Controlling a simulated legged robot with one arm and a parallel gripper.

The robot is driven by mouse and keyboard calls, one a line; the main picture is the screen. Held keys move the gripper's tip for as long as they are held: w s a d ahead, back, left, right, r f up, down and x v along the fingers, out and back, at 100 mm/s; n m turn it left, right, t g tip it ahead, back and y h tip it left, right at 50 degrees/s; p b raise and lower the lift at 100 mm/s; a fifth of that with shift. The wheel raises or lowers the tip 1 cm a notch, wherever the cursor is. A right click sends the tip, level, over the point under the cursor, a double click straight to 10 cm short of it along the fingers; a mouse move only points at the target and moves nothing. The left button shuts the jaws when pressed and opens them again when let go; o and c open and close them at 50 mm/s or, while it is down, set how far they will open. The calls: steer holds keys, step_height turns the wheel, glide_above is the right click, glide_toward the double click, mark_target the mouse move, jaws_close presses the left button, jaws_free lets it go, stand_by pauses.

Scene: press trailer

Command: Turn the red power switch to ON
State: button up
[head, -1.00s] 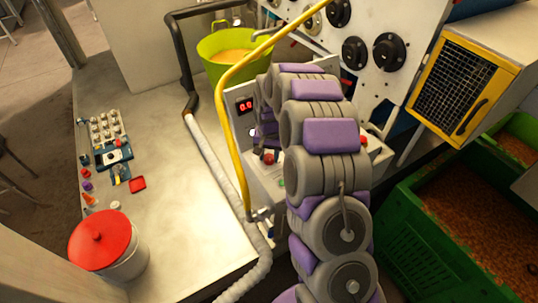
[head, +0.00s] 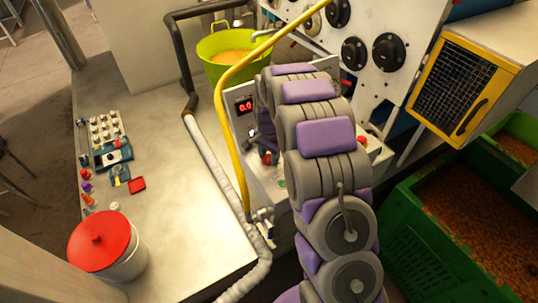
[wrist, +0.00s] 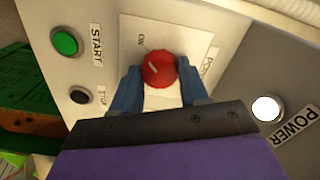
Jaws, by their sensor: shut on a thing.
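The red power switch (wrist: 160,68) is a round knob on a pale plate in the wrist view, with a small pale mark that slants across its face. An ON label is printed beside it. My gripper (wrist: 157,82) is shut on the knob, one blue finger on each side. Beside it, the round POWER lamp (wrist: 266,108) is bright white. In the head view the switch (head: 266,158) shows as a small red spot on the control box, and my arm hides most of the gripper.
A green START button (wrist: 65,42) and a dark button (wrist: 80,95) sit on the same panel. In the head view, a yellow pipe (head: 233,130) and a pale hose (head: 215,160) run left of my arm. A red display (head: 245,106) is lit. Green crates (head: 420,240) stand at right.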

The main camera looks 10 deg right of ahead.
mark_target(268, 157)
steer(key=o, duration=1)
steer(key=shift+a, duration=0.1)
steer(key=shift+o, duration=0.2)
steer(key=shift+r, duration=0.15)
step_height(268, 157, up, 17)
